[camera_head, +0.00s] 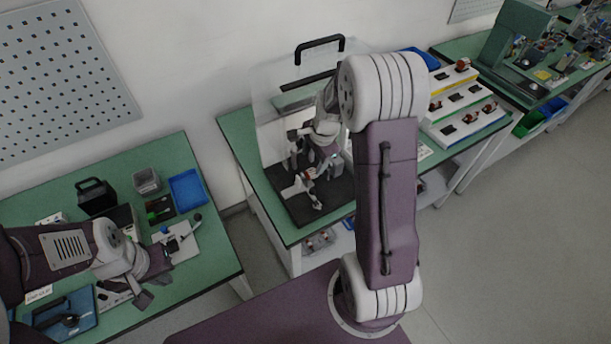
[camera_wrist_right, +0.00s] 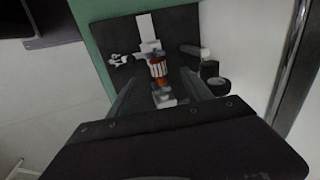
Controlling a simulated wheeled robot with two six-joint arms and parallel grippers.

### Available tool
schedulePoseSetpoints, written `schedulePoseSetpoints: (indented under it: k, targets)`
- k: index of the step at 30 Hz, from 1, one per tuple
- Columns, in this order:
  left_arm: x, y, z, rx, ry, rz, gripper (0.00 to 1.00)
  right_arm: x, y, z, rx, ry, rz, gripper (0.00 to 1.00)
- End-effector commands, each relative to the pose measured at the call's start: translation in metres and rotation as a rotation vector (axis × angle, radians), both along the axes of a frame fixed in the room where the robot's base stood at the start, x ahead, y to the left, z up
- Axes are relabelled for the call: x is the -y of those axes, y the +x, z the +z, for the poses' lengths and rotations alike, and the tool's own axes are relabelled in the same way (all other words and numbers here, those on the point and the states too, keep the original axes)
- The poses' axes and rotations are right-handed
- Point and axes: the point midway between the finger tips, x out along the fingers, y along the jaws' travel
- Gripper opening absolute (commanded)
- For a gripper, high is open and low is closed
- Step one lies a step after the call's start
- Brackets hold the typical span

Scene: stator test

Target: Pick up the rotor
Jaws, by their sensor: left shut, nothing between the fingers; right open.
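The rotor (camera_wrist_right: 158,68), a small striped cylinder with red-orange parts, shows in the right wrist view. It sits in a light fixture on a black base plate (camera_wrist_right: 115,38). My right gripper (camera_wrist_right: 160,88) is open, with its fingers to the left and right of the near side of the rotor; I cannot tell whether they touch it. In the head view my right gripper (camera_head: 318,158) is above the black plate behind a clear cover, and the rotor is too small to make out there. My left gripper (camera_head: 158,274) is shut and empty over the left table.
A clear cover with a black handle (camera_head: 320,44) stands around the test station. The left table holds a blue tray (camera_head: 188,190), a grey bin (camera_head: 146,181) and a black box (camera_head: 95,197). Racks with several small parts (camera_head: 465,108) stand at the right.

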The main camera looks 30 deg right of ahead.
Motion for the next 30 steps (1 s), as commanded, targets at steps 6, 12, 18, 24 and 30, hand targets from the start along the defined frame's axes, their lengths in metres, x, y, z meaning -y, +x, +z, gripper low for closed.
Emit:
schedulePoseSetpoints:
  k: [6, 12, 18, 24, 30]
  targets:
    - [0.0, 0.0, -0.001, 0.0, 0.0, -0.001, 0.0, 0.003, 0.003, -0.002, 0.003, 0.006, -0.03, 0.58]
    - [0.0, 0.0, 0.0, 0.0, 0.0, -0.001, 0.0, 0.003, 0.009, -0.031, -0.001, 0.007, -0.027, 0.58]
    - [0.0, 0.0, 0.0, 0.0, 0.0, 0.0, 0.0, 0.003, 0.012, -0.04, 0.003, 0.007, -0.027, 0.58]
    - [0.0, 0.0, -0.002, 0.0, 0.0, 0.0, 0.0, 0.008, 0.015, -0.075, -0.001, 0.007, -0.028, 0.58]
    - [0.0, 0.0, -0.003, 0.0, 0.0, 0.0, 0.0, 0.008, 0.021, -0.091, 0.003, 0.005, -0.027, 0.58]
